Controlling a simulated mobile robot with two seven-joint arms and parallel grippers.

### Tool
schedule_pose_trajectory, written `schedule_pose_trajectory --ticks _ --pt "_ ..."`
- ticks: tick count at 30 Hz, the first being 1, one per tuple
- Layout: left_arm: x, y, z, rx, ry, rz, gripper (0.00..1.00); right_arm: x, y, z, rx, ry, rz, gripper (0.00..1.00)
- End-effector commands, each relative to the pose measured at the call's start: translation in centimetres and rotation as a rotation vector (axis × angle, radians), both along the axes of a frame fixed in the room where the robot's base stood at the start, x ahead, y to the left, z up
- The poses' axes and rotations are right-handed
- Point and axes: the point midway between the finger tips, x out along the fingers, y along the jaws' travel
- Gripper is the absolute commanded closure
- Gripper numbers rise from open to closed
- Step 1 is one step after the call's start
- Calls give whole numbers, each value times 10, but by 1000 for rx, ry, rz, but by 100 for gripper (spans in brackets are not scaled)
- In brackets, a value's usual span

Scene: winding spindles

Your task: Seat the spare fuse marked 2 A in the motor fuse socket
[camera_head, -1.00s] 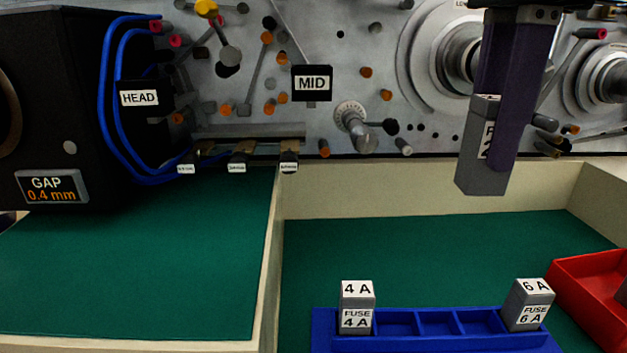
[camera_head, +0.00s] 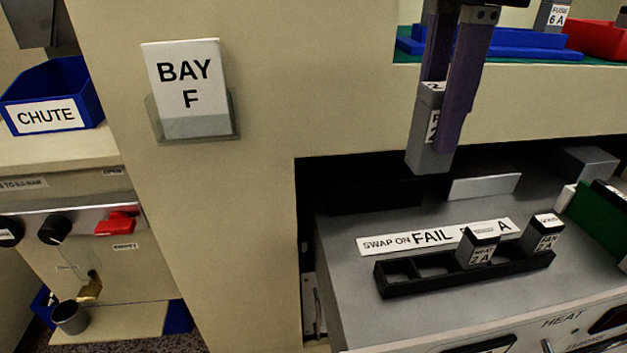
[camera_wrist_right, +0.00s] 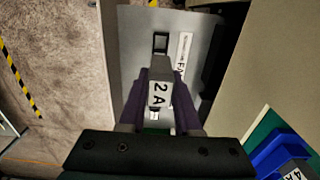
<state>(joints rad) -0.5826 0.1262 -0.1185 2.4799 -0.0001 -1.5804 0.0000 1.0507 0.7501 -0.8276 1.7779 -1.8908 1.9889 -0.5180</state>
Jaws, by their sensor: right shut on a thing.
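My right gripper (camera_head: 438,118) is shut on a grey fuse (camera_head: 429,160), whose label is partly covered by the fingers. In the right wrist view the fuse (camera_wrist_right: 158,94) reads 2 A between the purple fingers of my right gripper (camera_wrist_right: 158,100). It hangs upright in the air, apart from the black socket strip (camera_head: 430,284) below. The left of these seems to read HEAT 2 A. I cannot read any motor marking. My left gripper is not in view.
The strip sits on a grey unit under a cream ledge, beside a label starting SWAP ON FAIL (camera_head: 432,238). A BAY F card (camera_head: 186,88) is on the cream panel. A blue CHUTE bin (camera_head: 50,98) stands left. A blue fuse rack (camera_head: 500,45) is above.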

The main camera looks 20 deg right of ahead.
Motion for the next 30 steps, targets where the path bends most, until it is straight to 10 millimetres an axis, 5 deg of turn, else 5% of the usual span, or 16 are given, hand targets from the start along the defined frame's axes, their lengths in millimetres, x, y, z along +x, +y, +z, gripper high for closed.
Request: schedule_pose_trajectory --ticks 6,12,30 --pt "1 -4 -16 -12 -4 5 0 -2 0 -70 1 8 -1 100" --pt "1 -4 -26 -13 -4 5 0 -1 1 -117 2 4 0 100" --pt "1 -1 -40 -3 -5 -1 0 0 0 -176 0 0 0 100"
